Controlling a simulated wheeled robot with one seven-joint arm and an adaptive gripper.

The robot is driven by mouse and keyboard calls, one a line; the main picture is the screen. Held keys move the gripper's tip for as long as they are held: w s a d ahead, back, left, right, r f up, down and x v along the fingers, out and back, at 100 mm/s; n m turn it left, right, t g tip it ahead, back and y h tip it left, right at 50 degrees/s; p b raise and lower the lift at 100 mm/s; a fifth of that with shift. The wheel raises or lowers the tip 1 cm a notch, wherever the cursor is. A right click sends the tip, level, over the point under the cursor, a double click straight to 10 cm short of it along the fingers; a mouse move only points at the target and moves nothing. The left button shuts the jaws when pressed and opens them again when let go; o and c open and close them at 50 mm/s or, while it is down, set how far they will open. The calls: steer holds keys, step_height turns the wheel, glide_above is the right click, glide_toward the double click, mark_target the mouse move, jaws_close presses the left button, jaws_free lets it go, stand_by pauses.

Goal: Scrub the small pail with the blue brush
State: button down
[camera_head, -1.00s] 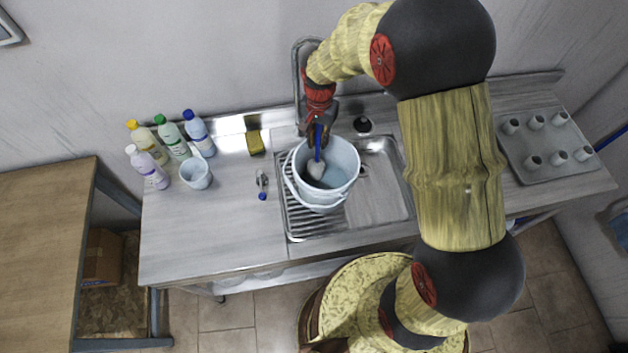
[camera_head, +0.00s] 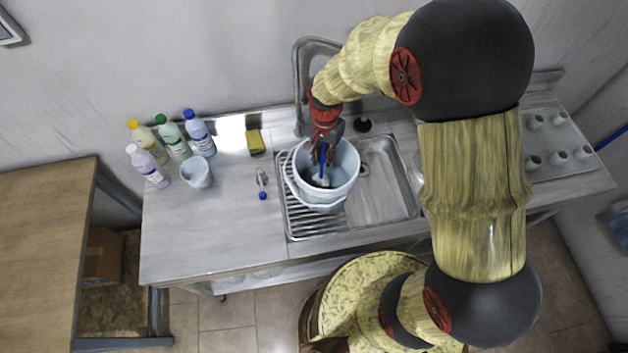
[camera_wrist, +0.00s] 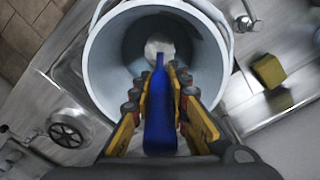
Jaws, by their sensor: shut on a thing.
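The small pail (camera_head: 341,188) is white, with a thin handle, and stands upright on the ribbed drainer at the left of the sink. It also shows in the wrist view (camera_wrist: 97,62), seen from above into its mouth. My gripper (camera_head: 325,152) is shut on the blue handle of the brush (camera_wrist: 160,110). The brush points down into the pail. Its pale head (camera_wrist: 160,47) is inside, low in the pail; whether it touches the wall or bottom I cannot tell. My gripper's fingers are at the pail's mouth, and the pail's far inside is shaded.
A yellow sponge (camera_head: 255,141), a small blue-ended brush (camera_head: 262,185) and several detergent bottles (camera_head: 172,139) with a white tub (camera_head: 196,173) are left of the sink. A faucet (camera_head: 298,85) rises behind the pail. The basin (camera_head: 385,195) at right is empty.

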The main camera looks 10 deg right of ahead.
step_height(320, 180, up, 19)
steer(key=p, duration=1.2)
stand_by(0.7)
stand_by(0.9)
step_height(320, 180, up, 4)
steer(key=shift+f+p, duration=0.1)
steer(key=shift+p, duration=1)
